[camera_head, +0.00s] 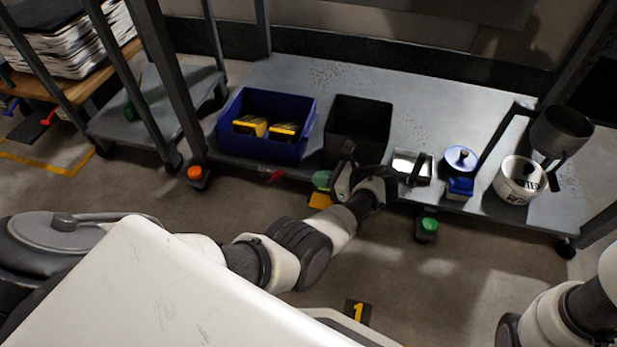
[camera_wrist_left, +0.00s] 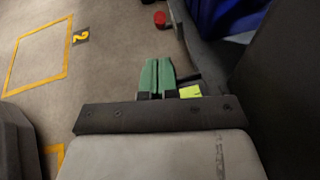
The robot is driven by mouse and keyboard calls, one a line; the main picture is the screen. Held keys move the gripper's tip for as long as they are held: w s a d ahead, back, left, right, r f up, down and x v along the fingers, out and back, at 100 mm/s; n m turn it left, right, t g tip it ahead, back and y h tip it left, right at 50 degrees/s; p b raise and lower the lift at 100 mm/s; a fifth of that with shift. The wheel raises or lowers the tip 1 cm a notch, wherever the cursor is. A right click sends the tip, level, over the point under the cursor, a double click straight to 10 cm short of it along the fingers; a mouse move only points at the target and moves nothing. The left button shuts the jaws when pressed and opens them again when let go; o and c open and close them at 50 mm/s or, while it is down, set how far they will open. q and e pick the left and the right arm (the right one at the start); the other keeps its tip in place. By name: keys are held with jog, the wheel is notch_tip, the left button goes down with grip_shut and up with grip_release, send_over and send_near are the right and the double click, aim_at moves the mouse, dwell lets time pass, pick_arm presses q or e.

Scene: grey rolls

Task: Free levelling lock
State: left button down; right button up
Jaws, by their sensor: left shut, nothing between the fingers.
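I cannot tell for sure which part is the levelling lock. Along the front of the grey cart, an orange-red knob (camera_head: 195,173) sits low at the left post, and a green knob (camera_head: 428,224) sits low further right. A red lever (camera_head: 275,175) is on the shelf's front edge. A yellow piece (camera_head: 320,200) shows just below my left gripper (camera_head: 322,181); contact cannot be told. In the left wrist view, my green fingertips (camera_wrist_left: 158,76) are together and empty. A yellow-green piece (camera_wrist_left: 190,91) is beside them, and a red knob (camera_wrist_left: 160,19) is beyond. My right gripper is out of view.
The cart shelf (camera_head: 300,75) holds a blue bin (camera_head: 233,132) with yellow-black boxes, a dark bin (camera_head: 358,118), a metal tray (camera_head: 411,165), a blue-lidded container (camera_head: 460,158) and a white pot (camera_head: 519,180). Cart posts stand at the left. The floor before the cart is mostly clear.

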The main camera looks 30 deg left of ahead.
pick_arm(q)
jog(key=b, duration=0.3)
send_near(275, 175)
notch_tip(275, 175, down, 3)
jog(key=a, duration=0.3)
jog(key=shift+w+a+r+b, duration=0.15)
jog(key=shift+a+b, duration=0.15)
jog(key=shift+a, duration=0.35)
jog(key=shift+a+r+h+p, duration=0.15)
jog(key=shift+r+h+p, duration=0.15)
jog(key=shift+p, duration=0.75)
